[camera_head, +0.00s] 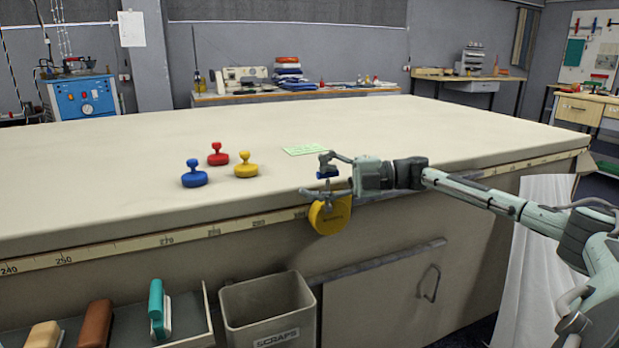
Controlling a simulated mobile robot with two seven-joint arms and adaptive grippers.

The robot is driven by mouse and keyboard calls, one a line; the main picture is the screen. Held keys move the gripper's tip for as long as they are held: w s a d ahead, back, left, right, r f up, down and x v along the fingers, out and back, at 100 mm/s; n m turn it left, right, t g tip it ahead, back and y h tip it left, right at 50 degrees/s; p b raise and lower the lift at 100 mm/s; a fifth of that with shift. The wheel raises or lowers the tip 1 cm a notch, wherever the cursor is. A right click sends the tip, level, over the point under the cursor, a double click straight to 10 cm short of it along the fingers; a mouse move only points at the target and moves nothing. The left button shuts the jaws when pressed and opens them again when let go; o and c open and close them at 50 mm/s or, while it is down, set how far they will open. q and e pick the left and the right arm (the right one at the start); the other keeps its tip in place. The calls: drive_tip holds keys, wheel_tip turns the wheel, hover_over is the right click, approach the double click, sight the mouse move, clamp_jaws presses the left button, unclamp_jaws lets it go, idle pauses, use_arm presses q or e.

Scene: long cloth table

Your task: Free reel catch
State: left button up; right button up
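A round yellow reel (331,215) hangs at the table's front edge, against the measuring strip. My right gripper (317,178) is at the table edge just above the reel, reaching in from the right. Its two fingers look spread, one higher and one lower. A small blue part (327,173) shows between the fingers, near the upper fingertip; I cannot tell whether it touches either finger or belongs to the reel. The lower finger overlaps the reel's top in the picture, and contact is unclear. No catch can be made out clearly. My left gripper is not in view.
Blue (194,177), red (218,157) and yellow (246,168) knobbed weights stand on the cloth table (130,145). A green card (304,150) lies behind the gripper. A scraps bin (268,315) and a tray with brushes (190,315) are below the front edge.

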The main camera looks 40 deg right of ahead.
drive_tip(key=v, duration=1.2)
drive_tip(key=shift+d, duration=0.1)
idle(0.4)
